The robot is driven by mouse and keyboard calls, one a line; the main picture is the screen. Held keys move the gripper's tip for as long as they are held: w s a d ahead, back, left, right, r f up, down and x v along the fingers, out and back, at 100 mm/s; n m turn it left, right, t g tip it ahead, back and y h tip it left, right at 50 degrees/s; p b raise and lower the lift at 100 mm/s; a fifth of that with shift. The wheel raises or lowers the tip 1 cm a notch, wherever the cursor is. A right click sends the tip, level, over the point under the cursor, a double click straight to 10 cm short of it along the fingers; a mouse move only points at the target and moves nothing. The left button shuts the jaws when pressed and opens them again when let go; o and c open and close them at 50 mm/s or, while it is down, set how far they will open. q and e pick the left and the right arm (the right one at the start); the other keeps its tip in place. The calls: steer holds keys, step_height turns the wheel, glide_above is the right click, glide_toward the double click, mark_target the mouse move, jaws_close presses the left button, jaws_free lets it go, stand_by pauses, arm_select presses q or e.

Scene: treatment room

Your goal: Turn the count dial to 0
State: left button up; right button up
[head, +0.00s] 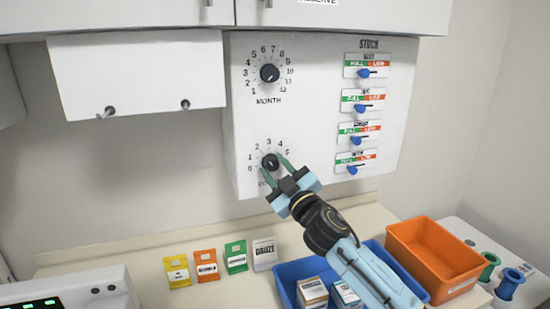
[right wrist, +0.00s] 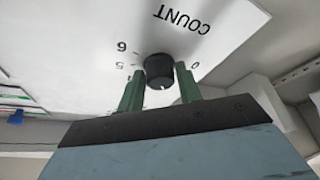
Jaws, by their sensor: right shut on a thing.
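The count dial (head: 270,161) is a small black knob low on the white wall panel, with numbers around it. My right gripper (head: 275,165) reaches up to it, with one green finger on each side. In the right wrist view the fingers are shut on the dial (right wrist: 159,71). The dial's white mark points down in that view, towards the upper part of the number ring, away from the COUNT label (right wrist: 182,19). The 0 (right wrist: 195,65) lies to the right there; some numbers are hidden. My left gripper is not in view.
A month dial (head: 269,73) sits above, and several blue stock sliders (head: 363,73) are at the right. Below are a blue bin (head: 287,272) with boxes, an orange bin (head: 435,248) and small coloured packets (head: 206,265) on the counter. A cabinet flap (head: 140,75) is at upper left.

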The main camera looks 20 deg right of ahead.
steer(key=n+g+p, duration=0.1)
steer(key=n+p, duration=0.2)
steer(key=n+g+y+p, duration=0.1)
steer(key=n+p, duration=0.2)
steer(key=p, duration=0.1)
steer(key=r+n+g+y+p, duration=0.1)
steer(key=n+p, duration=0.2)
steer(key=shift+d+n+p, duration=0.25)
steer(key=shift+n+p, duration=0.15)
steer(key=shift+n+g+p, duration=0.35)
steer(key=shift+n+g, duration=0.05)
steer(key=shift+n+g+p, duration=0.3)
steer(key=shift+n+p, duration=0.05)
steer(key=shift+n, duration=0.55)
steer(key=shift+n+g+h, duration=0.3)
steer(key=shift+n+g, duration=0.1)
steer(key=shift+n, duration=0.8)
steer(key=o, duration=1)
steer(key=shift+a, duration=0.1)
steer(key=shift+s, duration=0.1)
